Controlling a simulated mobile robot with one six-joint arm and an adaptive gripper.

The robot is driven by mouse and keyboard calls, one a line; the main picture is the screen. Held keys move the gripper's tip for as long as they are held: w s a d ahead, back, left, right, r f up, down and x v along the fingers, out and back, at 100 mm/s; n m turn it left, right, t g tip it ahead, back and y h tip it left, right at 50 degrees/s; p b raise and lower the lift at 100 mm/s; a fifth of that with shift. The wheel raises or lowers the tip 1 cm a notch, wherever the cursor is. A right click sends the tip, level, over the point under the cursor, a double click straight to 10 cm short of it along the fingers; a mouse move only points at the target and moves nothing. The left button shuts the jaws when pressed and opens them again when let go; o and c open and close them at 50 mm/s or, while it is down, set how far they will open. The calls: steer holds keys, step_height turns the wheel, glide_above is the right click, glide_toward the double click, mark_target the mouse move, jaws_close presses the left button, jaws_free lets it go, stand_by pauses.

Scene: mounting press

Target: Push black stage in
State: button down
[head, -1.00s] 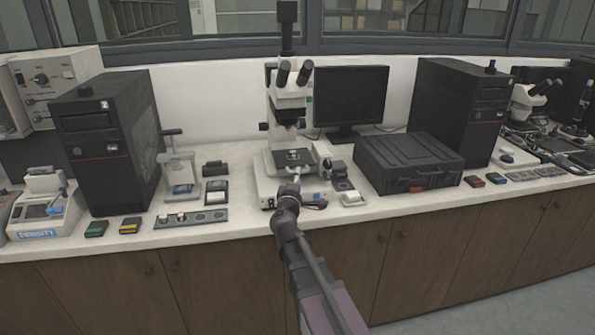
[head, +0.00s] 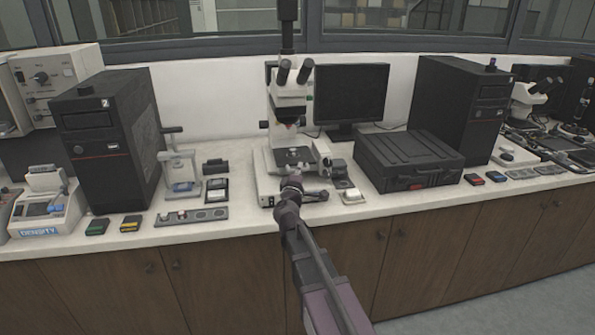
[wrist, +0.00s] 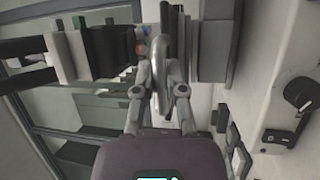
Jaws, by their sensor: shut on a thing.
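The black stage (head: 294,156) sits low on the white microscope (head: 291,98), under its lens head. My gripper (head: 291,181) is at the microscope's front edge, just in front of the stage in the head view. In the wrist view my gripper (wrist: 162,88) is shut on a light grey curved piece (wrist: 161,45) between its fingers. How that piece joins the stage cannot be made out. The wrist view is turned sideways, and the stage is hard to pick out there.
A black case (head: 410,160) and a monitor (head: 351,95) stand right of the microscope. A small press (head: 181,170) and a grey strip with small parts (head: 191,216) are to its left. Bare white counter (head: 240,222) shows at the front left.

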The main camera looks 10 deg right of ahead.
mark_target(295, 156)
steer(key=w, duration=0.8)
steer(key=shift+w, duration=0.25)
steer(key=c, duration=0.7)
jaws_free()
steer(key=shift+s+d, duration=0.1)
steer(key=shift+s, duration=0.05)
